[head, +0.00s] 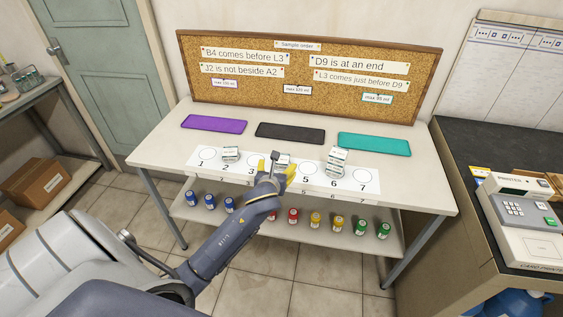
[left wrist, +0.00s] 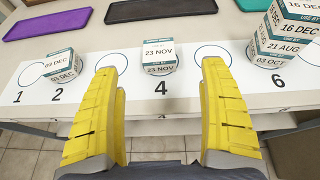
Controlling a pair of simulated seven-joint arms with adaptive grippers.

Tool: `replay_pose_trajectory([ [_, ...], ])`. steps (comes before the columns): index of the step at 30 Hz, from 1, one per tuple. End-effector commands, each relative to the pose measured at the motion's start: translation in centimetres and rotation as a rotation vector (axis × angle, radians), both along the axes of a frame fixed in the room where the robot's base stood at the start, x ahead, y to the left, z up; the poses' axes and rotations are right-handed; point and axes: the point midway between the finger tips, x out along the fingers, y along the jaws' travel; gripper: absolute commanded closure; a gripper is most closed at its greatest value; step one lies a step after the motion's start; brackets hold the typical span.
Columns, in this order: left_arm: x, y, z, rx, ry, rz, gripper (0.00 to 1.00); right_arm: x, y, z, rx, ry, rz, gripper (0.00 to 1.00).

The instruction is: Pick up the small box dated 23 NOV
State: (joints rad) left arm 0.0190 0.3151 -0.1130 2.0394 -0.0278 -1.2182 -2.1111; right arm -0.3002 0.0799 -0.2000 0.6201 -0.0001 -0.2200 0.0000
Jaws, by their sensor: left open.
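The small white and teal box dated 23 NOV (left wrist: 160,56) sits at spot 4 on the white numbered strip (left wrist: 75,103), in the left wrist view. In the head view it is mostly hidden behind my left gripper (head: 277,168). The yellow fingers of this gripper (left wrist: 162,72) are open and empty. In the left wrist view the box appears between the fingertips and beyond them, with a gap on each side. My right gripper is not in view.
A box dated 03 DEC (left wrist: 62,65) stands at spot 2. A stack of boxes (head: 337,161), with 21 AUG and 16 DEC labels, stands at spot 6. Purple (head: 214,124), black (head: 290,133) and teal (head: 374,144) mats lie behind. Coloured bottles (head: 315,220) stand on the lower shelf.

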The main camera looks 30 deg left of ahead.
Motion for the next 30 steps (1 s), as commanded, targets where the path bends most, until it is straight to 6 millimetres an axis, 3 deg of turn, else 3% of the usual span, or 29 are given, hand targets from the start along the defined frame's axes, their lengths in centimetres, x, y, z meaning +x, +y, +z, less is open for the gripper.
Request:
replay_pose_trajectory([
  [9,4.2,1.7,-2.0,-0.003,0.001,0.001,0.22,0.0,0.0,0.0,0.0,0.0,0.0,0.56],
  [20,5.8,2.4,-2.7,-0.004,0.0,0.002,0.22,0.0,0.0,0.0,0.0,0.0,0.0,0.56],
  [30,8.9,4.0,-4.2,-0.004,0.0,0.002,0.22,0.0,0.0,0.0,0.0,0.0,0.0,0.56],
])
